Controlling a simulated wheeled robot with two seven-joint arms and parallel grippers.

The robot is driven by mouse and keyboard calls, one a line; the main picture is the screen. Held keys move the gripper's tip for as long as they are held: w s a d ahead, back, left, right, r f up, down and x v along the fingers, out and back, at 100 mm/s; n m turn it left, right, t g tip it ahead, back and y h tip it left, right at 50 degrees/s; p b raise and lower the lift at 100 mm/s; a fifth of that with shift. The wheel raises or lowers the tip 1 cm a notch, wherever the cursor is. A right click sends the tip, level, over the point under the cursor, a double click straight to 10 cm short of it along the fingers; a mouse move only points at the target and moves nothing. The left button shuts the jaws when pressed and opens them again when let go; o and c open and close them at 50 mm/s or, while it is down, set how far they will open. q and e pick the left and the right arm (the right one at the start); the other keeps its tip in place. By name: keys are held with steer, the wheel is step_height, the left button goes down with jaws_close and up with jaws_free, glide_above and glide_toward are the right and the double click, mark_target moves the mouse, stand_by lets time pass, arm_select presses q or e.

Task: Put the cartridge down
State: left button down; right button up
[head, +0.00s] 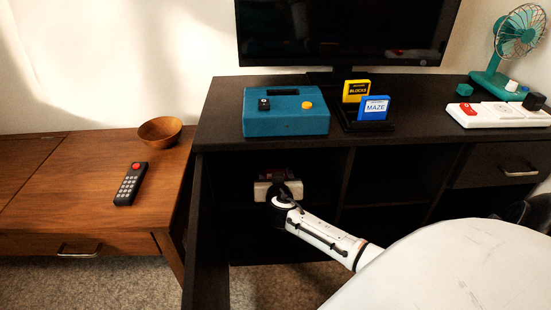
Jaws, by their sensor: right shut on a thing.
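My right arm reaches into the left open compartment of the dark hutch (398,165). My right gripper (280,187) is dark and shut on the cartridge, which is mostly hidden by the gripper and the shade. A pale block (262,191) with a dark, reddish patch above it shows around the gripper; I cannot tell which part of it is the held cartridge. A yellow BLOCKS cartridge (357,90) and a blue MAZE cartridge (374,107) stand upright in a black holder (350,121) on the hutch top. My left gripper is out of view.
A teal console (286,123) stands above the compartment. The brown table (80,190) holds a remote (130,184) and wooden bowl (160,130). The middle compartment looks empty.

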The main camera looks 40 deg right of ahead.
steer(key=shift+f, duration=0.1)
steer(key=o, duration=1.1)
steer(key=shift+c, duration=0.2)
steer(key=shift+a+r, duration=0.1)
steer(key=shift+r, duration=0.15)
steer(key=p+v, duration=0.1)
steer(key=v, duration=0.1)
steer(key=shift+s+a+r+p, duration=0.2)
steer(key=shift+s+a+p, duration=0.05)
steer(key=shift+s+p, duration=0.05)
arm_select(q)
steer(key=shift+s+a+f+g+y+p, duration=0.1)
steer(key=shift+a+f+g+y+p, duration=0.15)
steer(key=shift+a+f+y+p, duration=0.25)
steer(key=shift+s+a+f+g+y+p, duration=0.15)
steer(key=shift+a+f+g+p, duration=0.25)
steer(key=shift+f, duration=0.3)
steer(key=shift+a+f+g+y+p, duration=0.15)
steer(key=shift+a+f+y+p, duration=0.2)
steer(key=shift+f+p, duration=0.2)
arm_select(e)
steer(key=v, duration=0.9)
steer(key=shift+f, duration=0.1)
